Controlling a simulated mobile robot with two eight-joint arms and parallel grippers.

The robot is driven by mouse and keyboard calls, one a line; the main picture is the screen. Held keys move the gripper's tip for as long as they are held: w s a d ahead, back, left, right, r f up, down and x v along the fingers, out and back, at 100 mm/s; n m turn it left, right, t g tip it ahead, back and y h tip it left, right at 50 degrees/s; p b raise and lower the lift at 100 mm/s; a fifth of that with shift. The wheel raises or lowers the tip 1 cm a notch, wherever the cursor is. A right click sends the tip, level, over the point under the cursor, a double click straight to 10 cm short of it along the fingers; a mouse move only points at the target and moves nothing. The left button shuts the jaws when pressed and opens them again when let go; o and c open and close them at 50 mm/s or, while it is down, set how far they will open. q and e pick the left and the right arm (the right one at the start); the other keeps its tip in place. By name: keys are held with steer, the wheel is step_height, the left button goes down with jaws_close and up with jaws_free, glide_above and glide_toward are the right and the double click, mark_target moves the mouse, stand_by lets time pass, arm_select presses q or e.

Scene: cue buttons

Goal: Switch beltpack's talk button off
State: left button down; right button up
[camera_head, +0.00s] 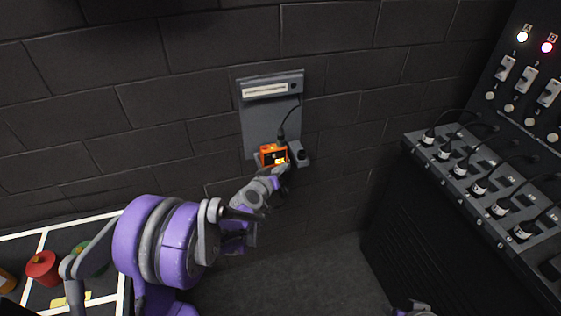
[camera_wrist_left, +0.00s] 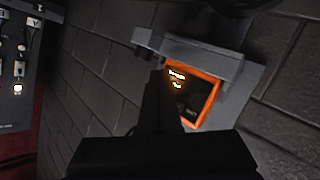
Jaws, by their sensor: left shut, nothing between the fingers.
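The beltpack (camera_head: 272,151) is a small orange-edged box with a dark face, seated on a grey wall plate (camera_head: 257,118). In the left wrist view its orange rim (camera_wrist_left: 192,68) frames a dark face with glowing yellow marks (camera_wrist_left: 177,77). My left gripper (camera_head: 284,168) is shut and empty, its tips close in front of the beltpack's lower right side. In the wrist view the dark fingers (camera_wrist_left: 158,85) cover the left part of the face; contact cannot be told. I cannot make out which mark is the talk button. My right gripper (camera_head: 413,309) barely shows at the bottom edge.
A black cable (camera_head: 291,119) hangs above the beltpack to a plug. A sloped console (camera_head: 467,172) with several cabled plugs and a switch panel (camera_head: 518,85) stand at right. A tray with a red container (camera_head: 43,268) is at lower left. The wall is brick.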

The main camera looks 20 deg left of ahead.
stand_by(0.4)
arm_select(q)
steer(key=shift+w+a, duration=0.3)
steer(key=shift+w, duration=0.1)
steer(key=shift+w, duration=0.15)
stand_by(0.4)
steer(key=shift+s+d, duration=0.35)
steer(key=shift+s, duration=0.25)
steer(key=s+d, duration=0.2)
steer(key=s, duration=0.1)
steer(key=s+d+b, duration=0.1)
steer(key=s, duration=0.1)
steer(key=shift+d, duration=0.15)
stand_by(0.3)
